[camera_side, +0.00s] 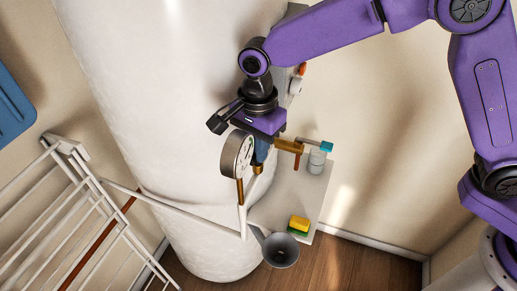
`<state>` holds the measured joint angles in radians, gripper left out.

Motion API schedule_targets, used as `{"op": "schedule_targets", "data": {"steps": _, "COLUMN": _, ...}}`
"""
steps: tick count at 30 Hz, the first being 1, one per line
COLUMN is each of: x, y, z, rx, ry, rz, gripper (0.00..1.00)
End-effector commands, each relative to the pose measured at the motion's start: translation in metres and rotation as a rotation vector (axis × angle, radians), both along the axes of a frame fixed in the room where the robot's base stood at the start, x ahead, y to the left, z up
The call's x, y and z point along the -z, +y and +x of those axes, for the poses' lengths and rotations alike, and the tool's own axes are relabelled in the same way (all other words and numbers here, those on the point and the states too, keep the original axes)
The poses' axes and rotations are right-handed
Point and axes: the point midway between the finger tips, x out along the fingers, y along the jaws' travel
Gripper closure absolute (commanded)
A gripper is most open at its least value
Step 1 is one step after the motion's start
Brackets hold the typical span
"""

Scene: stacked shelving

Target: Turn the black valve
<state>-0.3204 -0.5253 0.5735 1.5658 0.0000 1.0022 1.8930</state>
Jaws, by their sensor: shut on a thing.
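My gripper (261,150) points down at the pipe fitting in front of the white tank, just right of the round pressure gauge (237,155). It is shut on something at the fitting. The black valve cannot be made out clearly; my gripper and the gauge hide that spot, and it appears to be what the fingers hold.
The large white tank (170,110) stands close behind my gripper. A small shelf (290,195) below holds a pale jar (317,161) and a yellow-green sponge (299,226). A dark funnel-shaped pan (281,250) hangs in front. A white drying rack (85,215) stands left.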

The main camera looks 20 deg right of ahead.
Motion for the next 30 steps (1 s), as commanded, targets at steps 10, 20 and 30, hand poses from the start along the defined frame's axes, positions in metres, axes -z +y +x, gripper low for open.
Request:
{"op": "schedule_targets", "data": {"steps": 10, "x": -0.0001, "y": -0.0001, "z": -0.0002, "rx": 0.245, "ry": 0.001, "rz": -0.001, "gripper": 1.00}}
{"op": "schedule_targets", "data": {"steps": 20, "x": -0.0002, "y": -0.0002, "z": -0.0001, "rx": 0.247, "ry": 0.000, "rz": 0.000, "gripper": 0.72}}
{"op": "schedule_targets", "data": {"steps": 30, "x": -0.0065, "y": 0.0003, "z": 0.0004, "rx": 0.246, "ry": -0.001, "rz": 0.002, "gripper": 0.72}}
